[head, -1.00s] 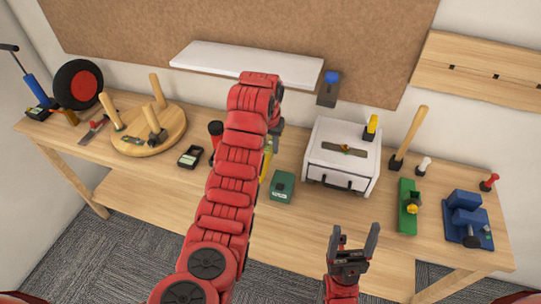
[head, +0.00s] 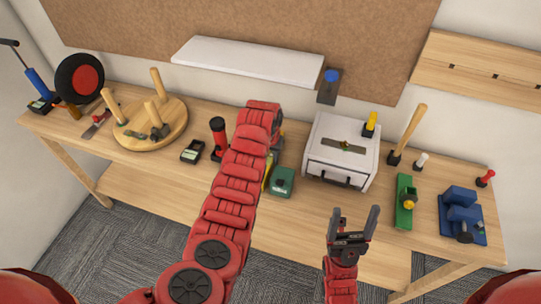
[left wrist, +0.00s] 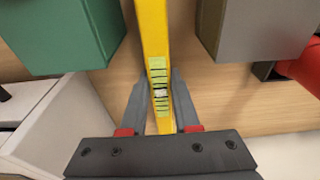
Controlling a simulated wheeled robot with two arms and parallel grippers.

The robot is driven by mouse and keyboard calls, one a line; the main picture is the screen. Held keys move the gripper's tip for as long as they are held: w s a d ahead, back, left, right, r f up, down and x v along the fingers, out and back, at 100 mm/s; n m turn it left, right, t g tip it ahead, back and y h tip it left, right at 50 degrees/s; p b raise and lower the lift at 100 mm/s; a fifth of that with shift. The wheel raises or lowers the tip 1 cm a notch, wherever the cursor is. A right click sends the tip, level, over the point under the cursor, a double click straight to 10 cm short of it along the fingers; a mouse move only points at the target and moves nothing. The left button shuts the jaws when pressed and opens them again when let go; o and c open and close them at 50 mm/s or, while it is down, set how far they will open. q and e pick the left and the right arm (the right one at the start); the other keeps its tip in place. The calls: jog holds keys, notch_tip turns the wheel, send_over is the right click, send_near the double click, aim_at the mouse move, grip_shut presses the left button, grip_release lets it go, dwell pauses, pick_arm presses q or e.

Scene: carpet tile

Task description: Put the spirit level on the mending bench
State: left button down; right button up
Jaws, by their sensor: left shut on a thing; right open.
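The yellow spirit level (left wrist: 155,35) with its pale green vial window runs between the jaws of my left gripper (left wrist: 160,92) in the left wrist view. The jaws are shut on it. In the head view my left arm hides most of this gripper, and only a thin yellow strip of the level (head: 267,172) shows beside the green box. The wooden mending bench (head: 300,218) lies below; I cannot tell whether the level touches its top. My right gripper (head: 357,218) is open and empty in front of the bench.
A green box (head: 282,181) and a white case (head: 341,152) stand right of the level. A red and black torch (head: 218,138) and a small meter (head: 192,151) are to its left.

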pick_arm(q)
jog(key=shift+f, duration=0.1)
jog(key=c, duration=0.6)
grip_release()
jog(key=shift+c, duration=0.2)
